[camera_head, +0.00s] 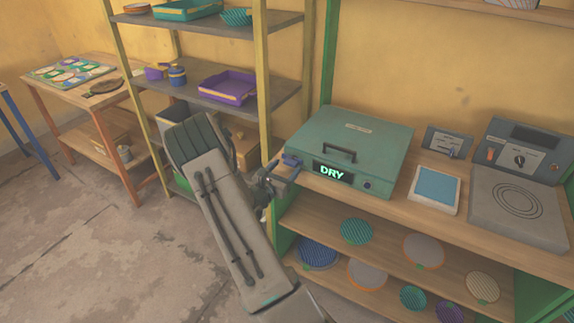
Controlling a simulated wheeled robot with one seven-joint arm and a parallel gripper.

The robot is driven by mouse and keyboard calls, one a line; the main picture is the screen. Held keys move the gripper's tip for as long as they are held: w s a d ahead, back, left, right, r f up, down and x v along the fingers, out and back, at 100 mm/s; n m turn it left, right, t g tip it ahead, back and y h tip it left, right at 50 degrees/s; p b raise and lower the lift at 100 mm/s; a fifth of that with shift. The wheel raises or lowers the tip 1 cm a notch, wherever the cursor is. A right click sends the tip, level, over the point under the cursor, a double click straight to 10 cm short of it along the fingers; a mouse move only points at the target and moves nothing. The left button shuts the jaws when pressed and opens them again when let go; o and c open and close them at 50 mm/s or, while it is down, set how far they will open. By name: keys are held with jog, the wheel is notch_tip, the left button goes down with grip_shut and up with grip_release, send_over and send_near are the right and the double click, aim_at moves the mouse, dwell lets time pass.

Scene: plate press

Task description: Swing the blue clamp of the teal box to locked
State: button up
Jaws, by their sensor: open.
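The teal box (345,150) sits on the wooden bench with its lid down. It has a dark handle on the front of the lid and a dark display reading "DRY" on its front. The blue clamp (291,160) is at the front left corner of the box; it is small here, and I cannot tell its exact position. My gripper (284,178) is open at the end of my arm, just below and left of the clamp, close to the box's front left corner. I cannot tell whether it touches the clamp.
Right of the box are a blue-topped pad (436,187), a small switch panel (448,143) and a grey hotplate (517,208). Several patterned discs lie on the shelf below. A shelf rack (262,80) stands behind my arm. The floor at left is clear.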

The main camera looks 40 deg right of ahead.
jog(key=shift+x, duration=0.8)
jog(key=c, duration=1)
